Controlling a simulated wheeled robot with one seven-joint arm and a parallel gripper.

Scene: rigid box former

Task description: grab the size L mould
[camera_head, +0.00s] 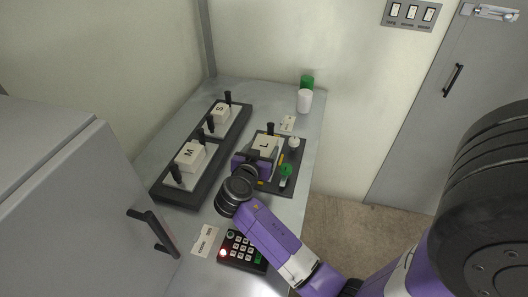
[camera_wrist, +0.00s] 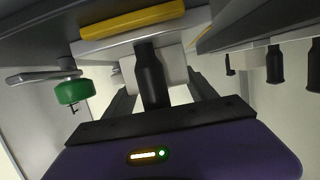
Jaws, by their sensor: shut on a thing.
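The size L mould (camera_head: 265,145) is a pale block marked L, with a black post at its far end. It sits on a dark base plate at the right of the bench. My gripper (camera_head: 256,160) is at the mould's near end and covers that part of it. In the wrist view my gripper (camera_wrist: 155,92) is shut on a black upright post (camera_wrist: 150,72) in front of the pale block (camera_wrist: 175,66). I cannot tell whether the mould is lifted off the plate.
A dark rack (camera_head: 162,192) on the left holds the M mould (camera_head: 189,157) and S mould (camera_head: 221,113), each with black posts. A green knob (camera_head: 286,170) stands right of the L mould. A keypad (camera_head: 241,250) lies in front; a white cup (camera_head: 304,101) stands behind.

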